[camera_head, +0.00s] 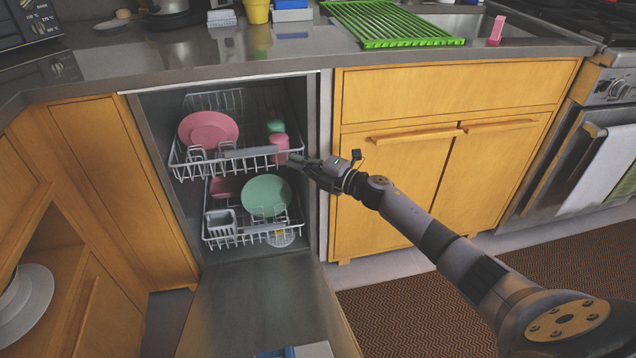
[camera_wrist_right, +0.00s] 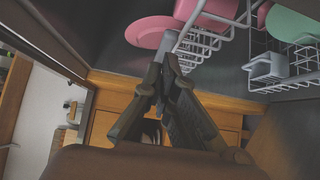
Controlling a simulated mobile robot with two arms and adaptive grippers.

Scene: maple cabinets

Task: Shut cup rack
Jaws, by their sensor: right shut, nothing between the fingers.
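The cup rack (camera_head: 190,172) is the upper wire rack of an open dishwasher. It stands partly out past the dishwasher's front. It holds a pink plate (camera_head: 208,130), a pink cup (camera_head: 279,145) and a green cup (camera_head: 276,126). My right gripper (camera_head: 300,163) is shut and empty at the rack's front right corner, close to the rail; I cannot tell whether it touches. In the right wrist view the closed fingertips (camera_wrist_right: 171,68) sit near the rack's front rail, with the pink plate (camera_wrist_right: 148,30) beyond. My left gripper is not in view.
The lower rack (camera_head: 225,238) holds a green plate (camera_head: 265,194) and a grey basket (camera_head: 221,222). The dishwasher door (camera_head: 245,305) lies folded down below it. Wooden cabinets (camera_head: 395,210) stand at the right, and the counter edge (camera_head: 225,78) runs above.

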